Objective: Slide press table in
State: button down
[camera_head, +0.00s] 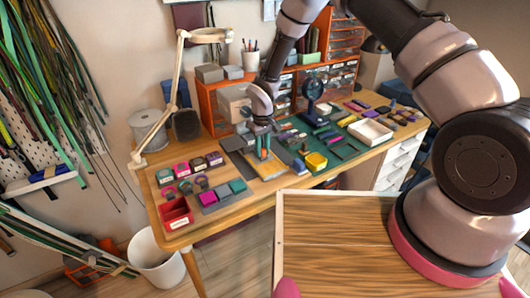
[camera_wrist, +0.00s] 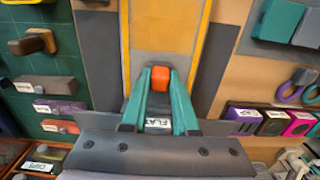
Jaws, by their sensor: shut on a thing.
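My gripper (camera_head: 262,153) reaches down over the middle of the wooden workbench, its teal fingers pointing at the work surface. In the wrist view my gripper (camera_wrist: 160,82) is shut on a small orange knob (camera_wrist: 160,77). The yellow part (camera_head: 268,170) also shows in the head view, under and beside the fingers. A white label reading "FLAT" (camera_wrist: 158,123) lies behind the fingers.
Dark grey strips (camera_wrist: 213,60) flank the yellow plate. A yellow block (camera_head: 316,161), a white tray (camera_head: 370,131) and small tools lie to the right. An adjustable lamp (camera_head: 170,95) rises at the back left.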

jog(key=shift+w, duration=0.1)
jog(key=c, duration=0.7)
grip_release()
jog(key=shift+a, duration=0.1)
jog(key=shift+r, duration=0.15)
notch_tip(320, 180, up, 10)
jog(key=shift+r, duration=0.25)
